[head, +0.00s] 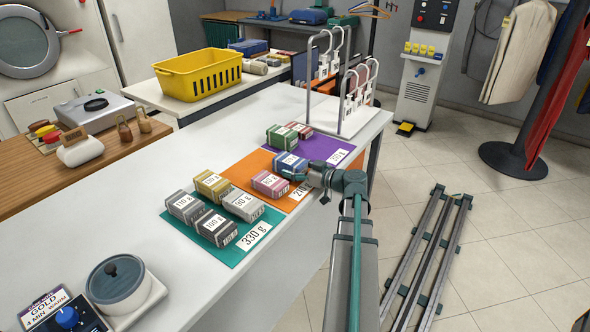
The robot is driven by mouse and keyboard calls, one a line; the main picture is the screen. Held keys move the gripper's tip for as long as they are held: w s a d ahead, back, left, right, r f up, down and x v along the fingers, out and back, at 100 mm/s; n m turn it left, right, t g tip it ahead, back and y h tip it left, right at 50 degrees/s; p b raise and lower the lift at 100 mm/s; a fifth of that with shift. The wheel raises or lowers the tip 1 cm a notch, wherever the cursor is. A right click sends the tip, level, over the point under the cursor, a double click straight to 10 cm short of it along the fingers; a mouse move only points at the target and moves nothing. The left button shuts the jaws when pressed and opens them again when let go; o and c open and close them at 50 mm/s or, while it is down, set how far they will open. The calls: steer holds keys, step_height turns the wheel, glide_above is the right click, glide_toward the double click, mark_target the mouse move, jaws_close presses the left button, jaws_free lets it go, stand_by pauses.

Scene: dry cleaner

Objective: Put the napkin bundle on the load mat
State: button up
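Several labelled bundles lie on three mats; I cannot tell which is the napkin bundle. The teal mat (234,257), with a 330 g card (255,234), holds a grey bundle (184,208), a yellow one (211,185), a pale one marked 30 g (243,205) and a dark one (216,228). The orange mat (249,164) holds a pink bundle (270,185) and a blue bundle (290,163). The purple mat (322,147) holds a green bundle (282,137) and a dark red one (300,129). My gripper (292,176) is beside the blue and pink bundles; its finger opening is unclear.
A lidded pot (119,285) and a dial box (66,316) stand at the near left. A yellow basket (200,75) is on a table behind.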

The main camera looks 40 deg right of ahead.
steer(key=shift+o, duration=1.3)
steer(key=shift+r, duration=0.15)
steer(key=shift+r+p, duration=0.2)
steer(key=shift+p, duration=0.25)
steer(key=b+v, duration=0.1)
steer(key=v, duration=1.1)
steer(key=shift+f, duration=0.2)
